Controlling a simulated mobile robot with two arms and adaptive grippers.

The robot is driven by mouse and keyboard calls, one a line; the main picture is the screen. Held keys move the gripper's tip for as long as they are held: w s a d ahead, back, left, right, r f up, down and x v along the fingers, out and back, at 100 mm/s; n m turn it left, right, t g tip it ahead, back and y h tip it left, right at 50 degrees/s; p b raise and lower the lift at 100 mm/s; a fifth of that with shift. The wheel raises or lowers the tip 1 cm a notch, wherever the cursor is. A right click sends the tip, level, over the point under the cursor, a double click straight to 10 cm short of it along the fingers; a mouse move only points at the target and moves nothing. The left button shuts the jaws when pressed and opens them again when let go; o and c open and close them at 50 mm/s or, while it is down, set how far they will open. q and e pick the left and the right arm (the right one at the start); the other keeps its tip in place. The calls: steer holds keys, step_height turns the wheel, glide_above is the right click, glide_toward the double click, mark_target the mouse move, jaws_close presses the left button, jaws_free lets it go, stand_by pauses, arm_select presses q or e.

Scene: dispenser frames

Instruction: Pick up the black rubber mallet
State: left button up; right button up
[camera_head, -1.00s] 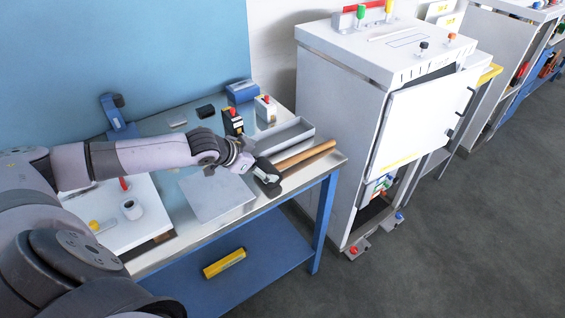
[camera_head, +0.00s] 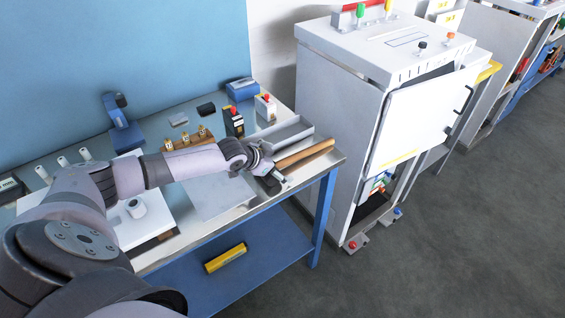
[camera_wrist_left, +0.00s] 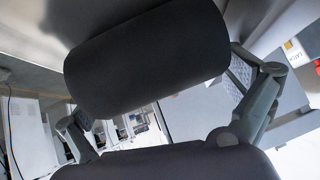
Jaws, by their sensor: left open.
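The black rubber mallet lies at the right end of the bench, its wooden handle (camera_head: 304,154) pointing to the back right. Its dark head (camera_head: 268,186) is partly hidden by my left gripper (camera_head: 275,174), which is at the head end of the mallet. In the left wrist view, a large black cylinder, which looks like the mallet head (camera_wrist_left: 148,58), fills the upper middle. The open fingers of my left gripper (camera_wrist_left: 158,95) stand on either side of it. I cannot tell whether they touch it. My right gripper is not in view.
A grey tray (camera_head: 288,133) lies just behind the handle. A black device with a red button (camera_head: 234,123) and a wooden block with yellow-marked pieces (camera_head: 188,140) stand behind my arm. A white cabinet (camera_head: 338,120) stands right of the bench. A yellow object (camera_head: 225,258) lies on the lower shelf.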

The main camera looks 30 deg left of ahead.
arm_select(q)
steer(key=shift+s+f, duration=0.1)
steer(key=c, duration=1.6)
steer(key=shift+c, duration=0.5)
